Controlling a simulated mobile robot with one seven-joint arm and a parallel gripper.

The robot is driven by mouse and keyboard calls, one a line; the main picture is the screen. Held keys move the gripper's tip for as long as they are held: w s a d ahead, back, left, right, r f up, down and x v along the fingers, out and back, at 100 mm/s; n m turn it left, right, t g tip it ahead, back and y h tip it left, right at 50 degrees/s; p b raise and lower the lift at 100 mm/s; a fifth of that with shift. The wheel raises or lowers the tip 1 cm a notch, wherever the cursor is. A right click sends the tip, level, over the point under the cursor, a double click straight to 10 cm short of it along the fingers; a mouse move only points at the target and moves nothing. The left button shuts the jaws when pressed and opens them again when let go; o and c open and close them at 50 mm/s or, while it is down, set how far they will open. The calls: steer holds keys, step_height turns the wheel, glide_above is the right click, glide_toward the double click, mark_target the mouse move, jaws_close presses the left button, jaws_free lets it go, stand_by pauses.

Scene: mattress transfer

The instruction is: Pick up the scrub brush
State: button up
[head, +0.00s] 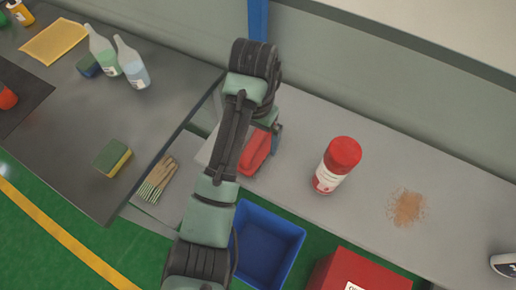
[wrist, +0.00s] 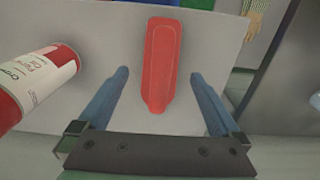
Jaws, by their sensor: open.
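The scrub brush appears to be the red, elongated object (head: 256,152) on the light grey surface, partly hidden behind my arm in the head view. In the wrist view the red brush (wrist: 162,62) lies with its narrow end towards my gripper. My gripper (wrist: 160,76) is open, with one blue finger on either side of the brush and a clear gap on both sides. Nothing is held. The brush's bristles cannot be seen.
A red-capped canister (head: 338,165) stands right of the brush, close to my left finger in the wrist view (wrist: 34,86). A brown powder patch (head: 408,207) lies farther right. A blue bin (head: 268,240) and red box (head: 358,272) are below. Striped gloves (head: 157,180) and a sponge (head: 113,158) lie left.

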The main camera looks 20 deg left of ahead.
steer(key=shift+w+f+p, duration=0.15)
steer(key=shift+w+f, duration=0.05)
steer(key=shift+f, duration=1.15)
steer(key=shift+w+f+p, duration=0.15)
steer(key=shift+f, duration=1.15)
steer(key=shift+c, duration=0.2)
steer(key=c, duration=1.4)
